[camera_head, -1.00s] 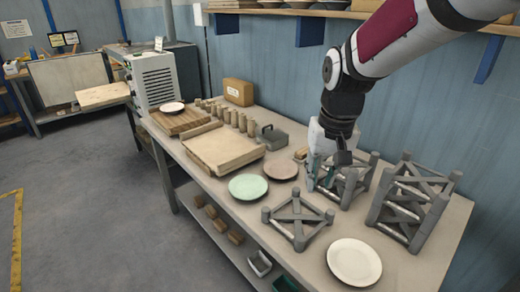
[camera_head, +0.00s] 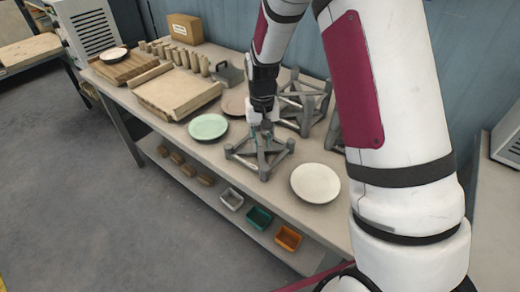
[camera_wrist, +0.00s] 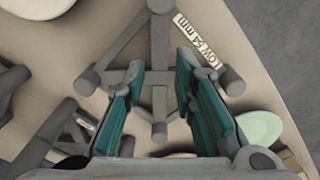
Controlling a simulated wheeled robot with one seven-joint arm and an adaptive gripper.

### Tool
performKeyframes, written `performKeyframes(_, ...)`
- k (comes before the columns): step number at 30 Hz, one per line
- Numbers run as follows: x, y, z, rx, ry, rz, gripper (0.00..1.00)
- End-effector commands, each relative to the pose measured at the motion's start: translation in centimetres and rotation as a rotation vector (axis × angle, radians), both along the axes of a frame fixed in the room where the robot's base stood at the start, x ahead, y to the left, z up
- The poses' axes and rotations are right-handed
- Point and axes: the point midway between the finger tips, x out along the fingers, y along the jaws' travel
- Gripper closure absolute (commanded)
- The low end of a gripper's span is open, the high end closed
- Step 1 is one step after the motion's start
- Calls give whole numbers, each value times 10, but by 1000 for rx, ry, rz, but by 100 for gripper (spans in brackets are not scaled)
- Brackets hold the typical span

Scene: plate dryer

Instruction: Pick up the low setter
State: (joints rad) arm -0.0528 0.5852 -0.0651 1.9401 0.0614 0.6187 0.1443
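The low setter (camera_head: 265,172) is a small grey frame of crossed bars and round posts, standing on the workbench. In the wrist view the low setter (camera_wrist: 160,40) has a white label on one bar reading "LOW" and a size in mm. My gripper (camera_head: 262,136) points down at the setter. In the wrist view my gripper (camera_wrist: 157,75) is open, its teal-padded fingers on either side of the setter's central bar, with gaps visible. I cannot tell how deep the fingertips reach around the bar.
A taller grey setter (camera_head: 306,98) stands close behind, and another is mostly hidden by my arm. A cream plate (camera_head: 315,183) lies to the right, a green plate (camera_head: 208,127) to the left. Wooden boards (camera_head: 177,93) lie farther left. Small bins (camera_head: 259,218) sit on the lower shelf.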

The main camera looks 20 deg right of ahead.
Motion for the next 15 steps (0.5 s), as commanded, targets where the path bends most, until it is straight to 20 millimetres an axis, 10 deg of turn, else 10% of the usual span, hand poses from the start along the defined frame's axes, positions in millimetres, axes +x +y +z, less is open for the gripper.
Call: performKeyframes(15,2,-1,-53,1,3,-1,75)
